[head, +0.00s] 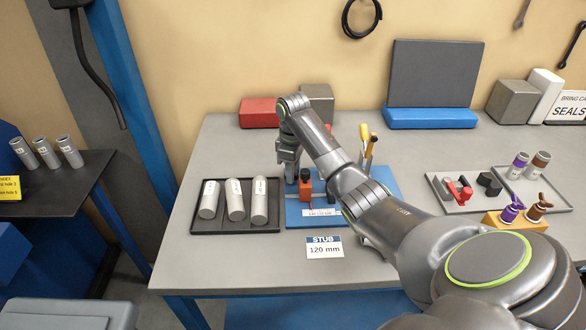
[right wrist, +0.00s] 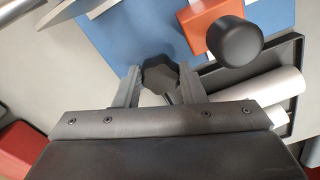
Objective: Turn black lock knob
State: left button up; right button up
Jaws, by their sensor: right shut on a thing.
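The black lock knob (right wrist: 160,74) is a small lobed knob that shows in the right wrist view between the two fingers. My right gripper (right wrist: 161,84) is shut on it, with a finger at each side. In the head view my right gripper (head: 289,178) points down at the left edge of the blue base plate (head: 385,180), and the knob cannot be made out there. An orange block (head: 305,190) with a black round-topped post (head: 305,174) stands just right of the gripper. My left gripper is not in view.
A dark tray (head: 236,229) with three grey cylinders lies left of the blue plate. A card reading STUB 120 mm (head: 323,247) lies in front. Tools with yellow handles (head: 365,133) stand behind my arm. Another tray (head: 465,204) with small parts lies right.

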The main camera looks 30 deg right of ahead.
jog(key=shift+r+m+p, duration=0.2)
jog(key=shift+m+p, duration=0.1)
jog(key=shift+p, duration=0.25)
jog(key=m+p, duration=0.8)
jog(key=p, duration=0.3)
jog(key=shift+a+r, duration=0.1)
jog(key=shift+r, duration=0.05)
jog(key=m+p, duration=0.2)
jog(key=m, duration=0.1)
jog(key=shift+w+m+p, duration=0.1)
jog(key=shift+m+p, duration=0.2)
jog(key=shift+w+m+p, duration=0.2)
jog(key=shift+m+p, duration=0.65)
jog(key=shift+m, duration=0.85)
jog(key=o, duration=0.7)
jog(key=shift+c, duration=0.2)
jog(key=o, duration=0.3)
jog(key=shift+s+a+f, duration=0.1)
jog(key=shift+s+f, duration=0.1)
jog(key=shift+f, duration=0.05)
jog(key=shift+o, duration=0.2)
